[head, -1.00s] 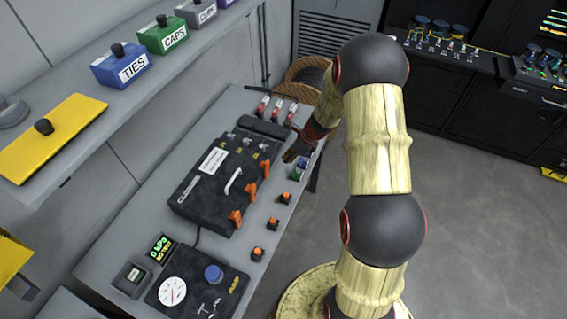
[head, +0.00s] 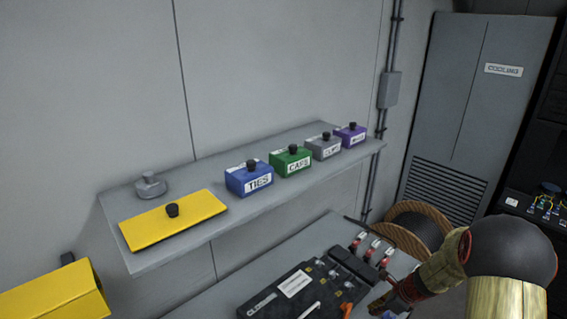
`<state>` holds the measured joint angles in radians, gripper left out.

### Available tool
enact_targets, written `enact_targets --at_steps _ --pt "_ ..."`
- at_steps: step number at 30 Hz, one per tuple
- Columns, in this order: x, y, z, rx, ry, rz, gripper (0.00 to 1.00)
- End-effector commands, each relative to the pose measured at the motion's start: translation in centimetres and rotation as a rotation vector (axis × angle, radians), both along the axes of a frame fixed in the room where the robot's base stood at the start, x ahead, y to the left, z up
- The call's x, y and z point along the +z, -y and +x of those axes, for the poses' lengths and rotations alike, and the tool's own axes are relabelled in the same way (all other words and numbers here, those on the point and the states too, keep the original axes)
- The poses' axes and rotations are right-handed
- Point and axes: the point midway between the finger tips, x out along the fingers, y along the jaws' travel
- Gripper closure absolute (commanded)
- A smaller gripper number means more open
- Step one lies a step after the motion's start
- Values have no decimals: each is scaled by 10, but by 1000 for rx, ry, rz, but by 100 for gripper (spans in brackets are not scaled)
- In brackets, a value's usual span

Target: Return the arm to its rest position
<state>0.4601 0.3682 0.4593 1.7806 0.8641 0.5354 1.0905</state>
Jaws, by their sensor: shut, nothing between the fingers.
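My arm shows at the lower right, with a black ball joint (head: 512,250) and a pale wooden link (head: 508,300) cut off by the bottom edge. The forearm slopes down to the left. My gripper (head: 386,304) is small and dark, near the bottom edge, over the right side of the workbench (head: 255,275). It is shut and holds nothing. It is just right of a black case (head: 300,290) with a white label, below several red-and-white parts (head: 372,250). The bottom edge cuts off the case.
A grey wall shelf (head: 150,262) carries a yellow plate (head: 185,222) and blue (head: 248,178), green (head: 290,160), grey (head: 323,145) and purple (head: 350,134) boxes. A yellow box (head: 55,300) is at lower left. A cable reel (head: 415,225) and grey cabinet (head: 480,110) stand behind.

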Motion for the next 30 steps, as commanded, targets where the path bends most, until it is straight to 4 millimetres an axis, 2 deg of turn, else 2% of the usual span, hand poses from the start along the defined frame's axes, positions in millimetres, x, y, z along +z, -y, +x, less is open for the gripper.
enact_targets --at_steps 4,8,21,30 --pt "-9 -18 -35 266 -8 -28 100" --pt "4 -30 -66 521 11 -66 100" --pt "96 -80 -158 1408 155 -305 100" --pt "144 -106 -223 1875 215 -550 100"
